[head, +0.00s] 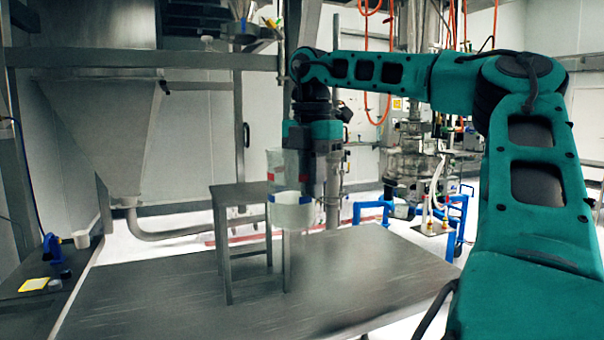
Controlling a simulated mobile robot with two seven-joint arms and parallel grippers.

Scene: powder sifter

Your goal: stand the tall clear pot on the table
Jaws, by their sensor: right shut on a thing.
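The tall clear pot (283,168) is in the middle of the head view, upright, with white material in its lower part and a red mark on its side. My right gripper (314,190) points down and is shut on the pot at its right side. The fingertips are partly hidden by the pot. The pot appears to be held above the grey metal table (375,275), with a gap below it. My left gripper is not in view.
A small metal stand (240,192) is behind and left of the pot. The table's front and right are clear. A large hopper (100,120) stands behind.

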